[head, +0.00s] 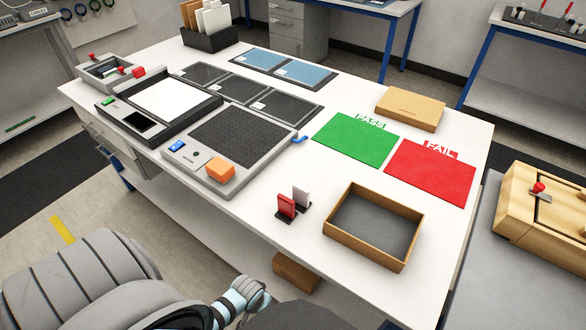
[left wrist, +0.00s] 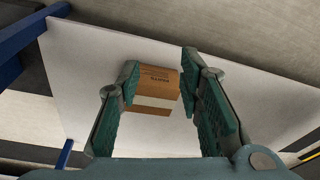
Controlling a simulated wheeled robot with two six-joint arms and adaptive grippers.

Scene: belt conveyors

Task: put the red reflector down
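A small red upright piece (head: 286,206) stands in a dark holder on the white table, beside a white one (head: 301,196); I cannot tell for sure whether it is the red reflector. A brown cardboard box (left wrist: 158,84) lies beyond the fingertips on a pale surface. My right gripper is in neither view.
An open wooden tray (head: 332,231) sits at the table's front right. Green PASS (head: 355,138) and red FAIL (head: 431,172) mats lie behind it. The brown box (head: 296,272) is below the table's front edge.

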